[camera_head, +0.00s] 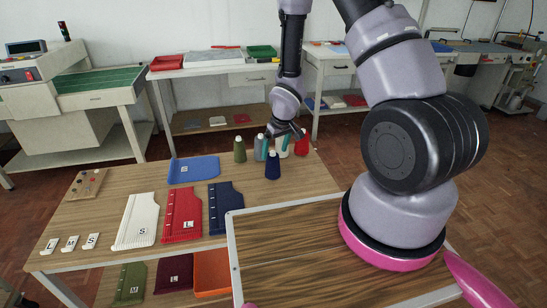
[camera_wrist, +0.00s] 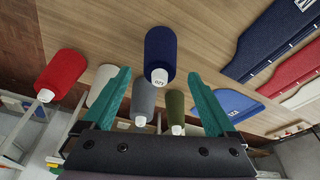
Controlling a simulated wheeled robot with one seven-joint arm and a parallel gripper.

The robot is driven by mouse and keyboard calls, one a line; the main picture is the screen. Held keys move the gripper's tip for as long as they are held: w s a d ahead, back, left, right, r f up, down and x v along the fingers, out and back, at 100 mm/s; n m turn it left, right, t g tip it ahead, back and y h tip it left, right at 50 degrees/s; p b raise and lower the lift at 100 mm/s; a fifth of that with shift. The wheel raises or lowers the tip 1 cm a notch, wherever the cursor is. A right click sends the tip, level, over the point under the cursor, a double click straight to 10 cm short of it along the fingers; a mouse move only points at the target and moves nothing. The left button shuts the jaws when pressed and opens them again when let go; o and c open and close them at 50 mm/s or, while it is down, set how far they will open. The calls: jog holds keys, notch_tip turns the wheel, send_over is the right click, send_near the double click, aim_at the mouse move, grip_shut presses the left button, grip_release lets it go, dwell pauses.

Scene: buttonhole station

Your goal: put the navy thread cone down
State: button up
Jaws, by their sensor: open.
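The navy thread cone (camera_head: 273,166) stands upright on the wooden table, nearest of the cone group in the head view. In the wrist view the navy cone (camera_wrist: 160,50) is at top centre, its white tip towards me. My gripper (camera_head: 279,143) is open just behind the cone. In the wrist view my gripper's teal fingers (camera_wrist: 160,73) are spread wide on either side of the cone's white tip, with a visible gap each side. Nothing is held.
Close behind stand olive (camera_head: 240,150), grey (camera_head: 259,148), white (camera_head: 283,148) and red (camera_head: 303,143) cones. A blue panel (camera_head: 194,170) lies left of them. White, red (camera_head: 182,215) and navy panels lie nearer. Bare table shows right of the navy cone.

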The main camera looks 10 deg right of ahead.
jog(key=s+d+r+m+t+h, duration=0.1)
jog(key=s+d+r, duration=0.1)
jog(key=r, duration=0.7)
jog(key=s+d+r+m, duration=0.1)
jog(key=d+r+m, duration=0.15)
jog(key=r, duration=0.75)
jog(key=s+d+r+m+t+h, duration=0.1)
jog(key=s+d+r, duration=0.15)
jog(key=r, duration=0.65)
jog(key=s+r+m+t+y, duration=0.2)
jog(key=s+r+m, duration=0.2)
jog(key=s+r, duration=1.2)
jog(key=shift+s+a+r+y, duration=0.25)
jog(key=shift+s+a+y, duration=0.1)
jog(key=shift+a+y, duration=0.1)
